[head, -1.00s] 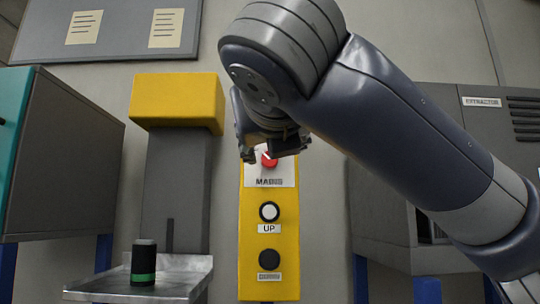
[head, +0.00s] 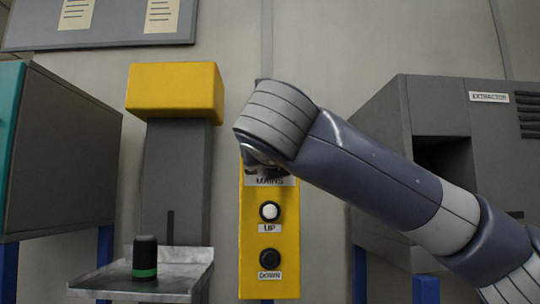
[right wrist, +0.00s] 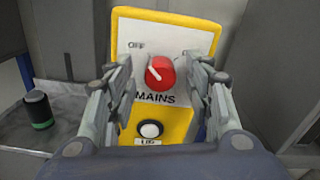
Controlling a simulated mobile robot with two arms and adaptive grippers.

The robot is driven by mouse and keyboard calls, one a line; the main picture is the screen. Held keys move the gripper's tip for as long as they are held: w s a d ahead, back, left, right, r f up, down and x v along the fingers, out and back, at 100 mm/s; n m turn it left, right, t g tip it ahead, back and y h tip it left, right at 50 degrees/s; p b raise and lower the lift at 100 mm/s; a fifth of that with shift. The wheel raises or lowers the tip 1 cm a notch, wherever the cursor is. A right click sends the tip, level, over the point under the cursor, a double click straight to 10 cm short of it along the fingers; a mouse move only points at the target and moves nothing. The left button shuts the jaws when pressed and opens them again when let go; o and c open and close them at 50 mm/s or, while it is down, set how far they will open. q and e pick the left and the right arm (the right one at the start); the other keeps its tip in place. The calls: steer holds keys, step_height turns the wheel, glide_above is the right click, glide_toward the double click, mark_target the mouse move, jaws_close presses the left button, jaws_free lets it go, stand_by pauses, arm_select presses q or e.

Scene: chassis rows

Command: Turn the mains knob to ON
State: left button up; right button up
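The red mains knob (right wrist: 160,73) sits on a white plate (right wrist: 135,60) at the top of the yellow control box (right wrist: 178,127) in the right wrist view. Its white pointer line slants up-left, toward the OFF label (right wrist: 137,45). No ON label is readable; part of the plate's right side is behind a finger. My right gripper (right wrist: 162,64) is open, with one finger on each side of the knob and visible gaps between. In the head view my right arm (head: 375,165) hides the knob; the MAINS label (head: 270,181) shows below. My left gripper is not in view.
Below the knob are a white UP button (head: 269,211) and a black DOWN button (head: 269,258). To the left, a black cylinder with a green band (head: 145,258) stands on a metal shelf (head: 185,283). A grey extractor cabinet (head: 438,105) is at the right.

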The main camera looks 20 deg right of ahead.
steer(key=c, duration=1)
steer(key=shift+m, duration=0.3)
steer(key=shift+f+m+b, duration=0.1)
steer(key=shift+m+b, duration=3.1)
steer(key=shift+m, duration=5.4)
steer(key=shift+d, duration=0.1)
steer(key=o, duration=1.1)
